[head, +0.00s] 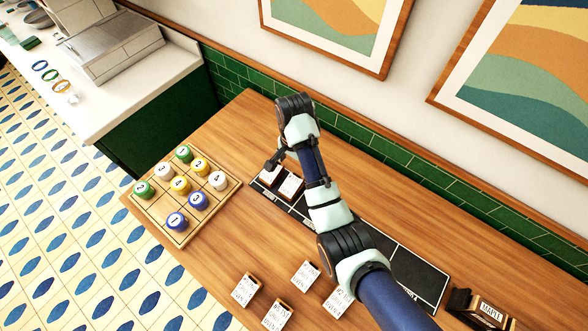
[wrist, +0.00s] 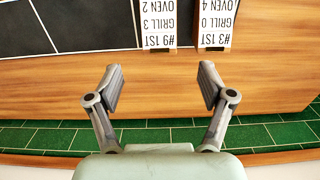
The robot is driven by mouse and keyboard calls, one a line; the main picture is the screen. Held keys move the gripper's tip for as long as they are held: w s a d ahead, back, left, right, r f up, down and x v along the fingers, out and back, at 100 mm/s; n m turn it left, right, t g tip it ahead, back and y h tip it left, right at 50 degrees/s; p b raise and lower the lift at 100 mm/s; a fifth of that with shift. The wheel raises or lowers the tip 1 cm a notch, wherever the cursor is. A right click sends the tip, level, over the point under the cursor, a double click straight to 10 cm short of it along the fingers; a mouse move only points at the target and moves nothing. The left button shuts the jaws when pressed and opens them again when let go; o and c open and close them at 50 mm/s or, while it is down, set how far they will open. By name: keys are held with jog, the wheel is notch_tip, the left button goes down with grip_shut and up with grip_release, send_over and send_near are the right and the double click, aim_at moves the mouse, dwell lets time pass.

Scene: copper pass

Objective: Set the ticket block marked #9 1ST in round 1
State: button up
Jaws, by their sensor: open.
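Two white-topped ticket blocks sit at the left end of the black board (head: 410,262) in the head view. The block marked #9 1ST, GRILL 3, OVEN 2 (wrist: 155,22) shows upside down in the wrist view; it is the right one of the pair in the head view (head: 291,187). The block marked #3 1ST, GRILL 0, OVEN 4 (wrist: 214,25) is beside it, a small gap apart. My gripper (wrist: 162,85) is open and empty, its fingers apart on the wall side of the pair. In the head view my gripper (head: 276,162) is close to the pair.
Several more ticket blocks (head: 305,275) lie on the wooden table near the front; their small print is hard to read. A wooden tray (head: 147,214) of numbered coloured pieces stands left of the board. A dark holder marked MAPLE (head: 480,312) is at right. The green-tiled wall (head: 362,144) runs behind.

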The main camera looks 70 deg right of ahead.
jog(key=shift+r, duration=0.15)
dwell(0.3)
jog(key=w+a+r+n+t+h, duration=0.1)
jog(key=w+a+r+n+t, duration=0.3)
jog(key=a, duration=0.5)
jog(key=w+a+r+n+t+h, duration=0.1)
jog(key=w+a+r+n, duration=0.1)
jog(key=w+a+n, duration=0.5)
jog(key=w+a+r+n+t, duration=0.2)
jog(key=a+n+t, duration=0.1)
jog(key=a, duration=0.8)
jog(key=s+a+r+n+t+y, duration=0.1)
jog(key=s+a+r+n+t, duration=0.1)
jog(key=a+r, duration=0.3)
jog(key=s+a+r+n+t+y, duration=0.1)
jog(key=a+r+n, duration=0.3)
jog(key=a, duration=0.4)
jog(key=shift+s+a+r+n+t, duration=0.25)
jog(key=shift+s+r+n+t, duration=0.15)
jog(key=shift+s+n+t, duration=0.35)
